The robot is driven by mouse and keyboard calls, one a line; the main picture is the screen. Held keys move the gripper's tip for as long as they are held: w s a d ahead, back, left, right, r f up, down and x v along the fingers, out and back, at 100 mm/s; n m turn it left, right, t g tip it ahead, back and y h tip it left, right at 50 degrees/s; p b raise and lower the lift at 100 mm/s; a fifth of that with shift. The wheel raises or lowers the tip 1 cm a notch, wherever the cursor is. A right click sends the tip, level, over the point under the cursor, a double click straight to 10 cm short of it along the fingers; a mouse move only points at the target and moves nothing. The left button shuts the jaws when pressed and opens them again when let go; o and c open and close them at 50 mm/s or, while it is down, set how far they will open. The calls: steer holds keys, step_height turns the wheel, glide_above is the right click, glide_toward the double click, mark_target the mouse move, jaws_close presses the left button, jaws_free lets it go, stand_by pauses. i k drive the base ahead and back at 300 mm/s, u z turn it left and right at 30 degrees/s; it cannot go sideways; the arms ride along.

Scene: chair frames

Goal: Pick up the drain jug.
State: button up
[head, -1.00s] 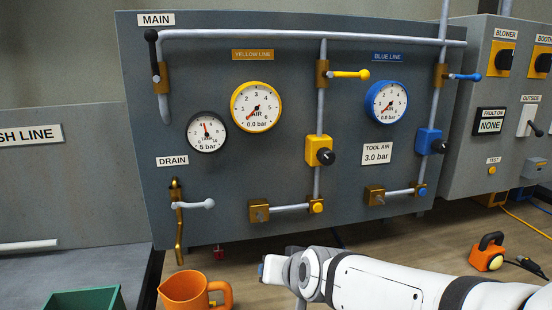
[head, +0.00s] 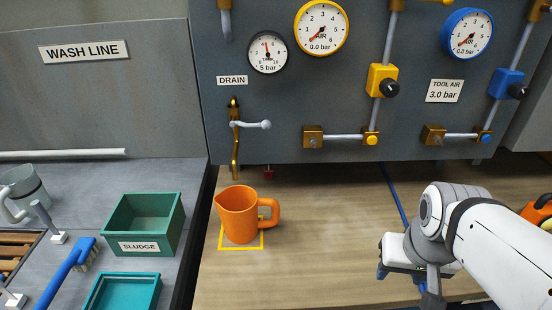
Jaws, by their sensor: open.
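The drain jug (head: 238,215) is orange with a handle on its right side. It stands upright on the wooden bench, inside a yellow square outline (head: 258,243), below and slightly right of the brass drain pipe (head: 235,150). My gripper (head: 388,272) is to the right of the jug and clear of it, low over the bench. Its jaws point left and down and are open, and I see nothing between them. The fingertips are small and partly hidden by the wrist.
A green SLUDGE bin (head: 143,222), a teal tray (head: 123,292), a blue brush (head: 70,268) and a grey jug (head: 25,190) are on the left grey counter. A blue hose (head: 393,190) crosses the bench behind my gripper. The bench between jug and gripper is clear.

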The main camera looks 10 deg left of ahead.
mark_target(237, 206)
steer(key=k, duration=1.2)
steer(key=u, duration=0.6)
steer(key=i, duration=1.3)
steer(key=u, duration=0.6)
